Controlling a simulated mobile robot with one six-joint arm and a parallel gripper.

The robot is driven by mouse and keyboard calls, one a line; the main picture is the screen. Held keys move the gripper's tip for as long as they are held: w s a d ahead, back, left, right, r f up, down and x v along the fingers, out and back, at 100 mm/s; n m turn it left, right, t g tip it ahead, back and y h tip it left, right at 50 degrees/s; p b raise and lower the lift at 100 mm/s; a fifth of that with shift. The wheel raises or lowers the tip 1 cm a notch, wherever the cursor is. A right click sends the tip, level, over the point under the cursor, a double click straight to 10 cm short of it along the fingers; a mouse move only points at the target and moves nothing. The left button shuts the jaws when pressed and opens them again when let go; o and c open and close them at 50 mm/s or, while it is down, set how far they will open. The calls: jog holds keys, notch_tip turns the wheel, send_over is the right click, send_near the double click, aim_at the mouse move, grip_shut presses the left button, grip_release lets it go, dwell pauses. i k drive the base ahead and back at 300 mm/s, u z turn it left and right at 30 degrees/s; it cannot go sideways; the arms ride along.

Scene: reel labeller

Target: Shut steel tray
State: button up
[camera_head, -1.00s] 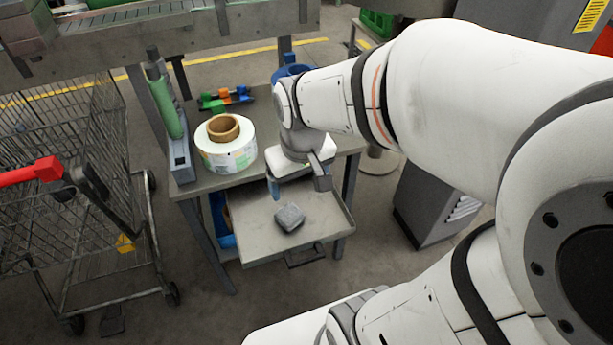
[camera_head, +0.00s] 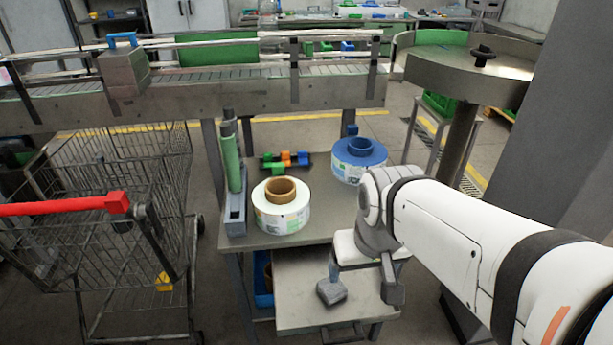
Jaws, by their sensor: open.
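The steel tray (camera_head: 294,312) is pulled out at the front of the workbench, below its top. Its front edge and handle lie near the bottom of the head view. Nothing shows between the fingers. My wrist hides the tray's back right part.
On the workbench top (camera_head: 325,215) stand a white label reel (camera_head: 282,215), a blue reel (camera_head: 359,165), coloured clips (camera_head: 287,160) and a grey stand with a green roll (camera_head: 233,170). A shopping cart (camera_head: 95,230) is on the left. A conveyor (camera_head: 200,92) runs behind.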

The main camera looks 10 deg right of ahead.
aim_at(300, 308)
jog(key=z, duration=1.25)
jog(key=k, duration=1.85)
jog(key=u, duration=1)
jog(key=i, duration=1.05)
jog(key=u, duration=0.05)
